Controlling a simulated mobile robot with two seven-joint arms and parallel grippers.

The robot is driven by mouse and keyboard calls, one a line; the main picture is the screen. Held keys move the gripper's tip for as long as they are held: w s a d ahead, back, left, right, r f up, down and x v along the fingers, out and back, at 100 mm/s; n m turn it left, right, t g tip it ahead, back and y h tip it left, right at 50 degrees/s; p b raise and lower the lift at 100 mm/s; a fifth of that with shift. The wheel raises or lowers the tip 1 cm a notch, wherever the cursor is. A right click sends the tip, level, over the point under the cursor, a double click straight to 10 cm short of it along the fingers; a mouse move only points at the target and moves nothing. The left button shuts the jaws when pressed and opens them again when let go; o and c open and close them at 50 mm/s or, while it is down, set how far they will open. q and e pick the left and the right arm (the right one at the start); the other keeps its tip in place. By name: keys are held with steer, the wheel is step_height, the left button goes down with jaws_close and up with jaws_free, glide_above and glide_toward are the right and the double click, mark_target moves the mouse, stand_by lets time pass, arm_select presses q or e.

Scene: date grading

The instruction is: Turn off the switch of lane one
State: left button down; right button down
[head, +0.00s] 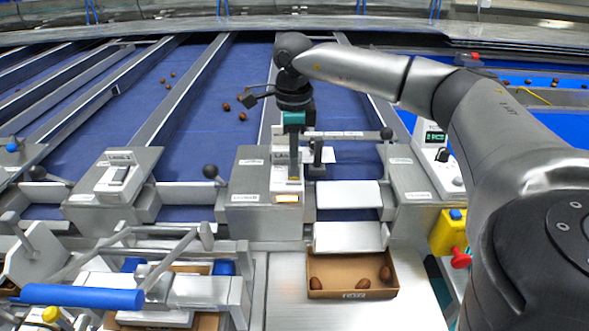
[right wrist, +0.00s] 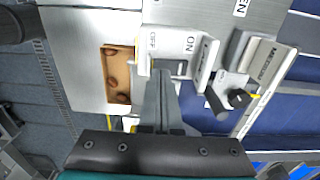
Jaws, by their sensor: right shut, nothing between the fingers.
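My right gripper (head: 294,176) points down over a grey switch box (head: 250,180) in the middle of the head view. Its fingers are shut and hold nothing. In the right wrist view the fingertips (right wrist: 160,82) are right by a switch (right wrist: 180,67) on a plate lettered ON and OFF. The fingers partly hide the switch. I cannot tell whether they touch it or which way it is set. A similar box with a pale switch (head: 116,175) stands farther left. I cannot read which box is lane one. My left gripper is not in view.
Metal dividers separate blue lanes (head: 195,110) with a few dates on them. A cardboard box (head: 350,294) with several dates sits below a white chute (head: 349,236). Black-knobbed levers (head: 210,171) stand beside the boxes. A red button on a yellow housing (head: 449,232) is at the right.

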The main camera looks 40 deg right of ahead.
mark_target(294, 175)
steer(key=shift+f+b, duration=0.6)
steer(key=shift+f, duration=0.35)
stand_by(0.8)
step_height(294, 175, up, 7)
steer(key=p, duration=0.6)
stand_by(0.5)
